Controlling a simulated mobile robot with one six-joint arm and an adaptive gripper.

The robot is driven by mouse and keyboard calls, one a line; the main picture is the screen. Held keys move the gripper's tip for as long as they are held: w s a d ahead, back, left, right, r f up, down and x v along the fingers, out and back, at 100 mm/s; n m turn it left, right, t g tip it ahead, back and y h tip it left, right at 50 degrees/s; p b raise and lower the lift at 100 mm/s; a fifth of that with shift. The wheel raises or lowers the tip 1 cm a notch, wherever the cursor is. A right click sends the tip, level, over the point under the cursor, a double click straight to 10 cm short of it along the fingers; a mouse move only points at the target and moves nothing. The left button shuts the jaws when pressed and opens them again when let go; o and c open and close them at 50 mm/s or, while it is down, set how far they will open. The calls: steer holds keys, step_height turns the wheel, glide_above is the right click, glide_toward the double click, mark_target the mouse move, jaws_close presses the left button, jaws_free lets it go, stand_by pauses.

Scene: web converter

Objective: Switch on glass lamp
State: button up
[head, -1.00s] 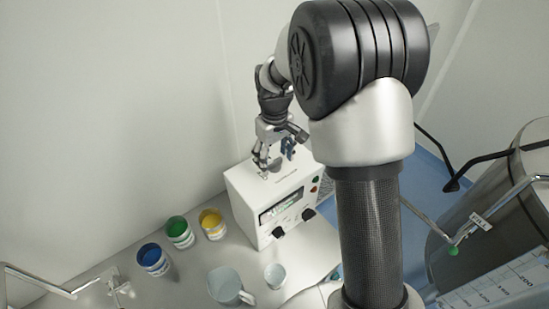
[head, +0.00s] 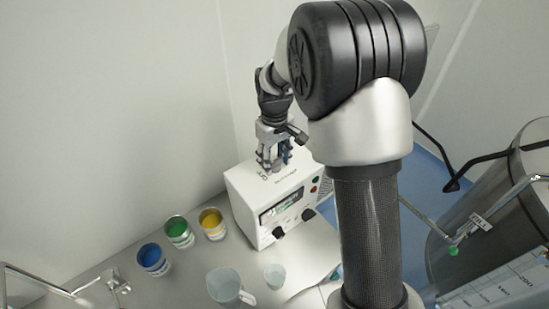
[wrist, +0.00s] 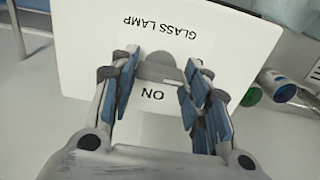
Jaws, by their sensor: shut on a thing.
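The glass lamp control is a grey knob (wrist: 160,68) on the white top of an instrument box (head: 245,205). In the wrist view the printed words "GLASS LAMP" and "ON" appear upside down on either side of the knob. My gripper (wrist: 161,78) has its blue-padded fingers on both sides of the knob and is shut on it. In the head view my gripper (head: 270,166) points down at the box top, and its fingers largely hide the knob.
Blue (head: 152,259), green (head: 179,231) and yellow (head: 212,223) paint cans stand left of the box. A jug (head: 225,286) and a small cup (head: 274,276) stand in front. A large metal vessel (head: 510,215) is at right.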

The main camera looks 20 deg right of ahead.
steer(key=shift+m, duration=0.3)
steer(key=m, duration=0.4)
steer(key=m+b, duration=0.1)
steer(key=m, duration=0.3)
steer(key=shift+m, duration=0.4)
steer(key=m, duration=0.4)
steer(key=shift+m, duration=2.3)
steer(key=o, duration=1)
steer(key=shift+o, duration=0.2)
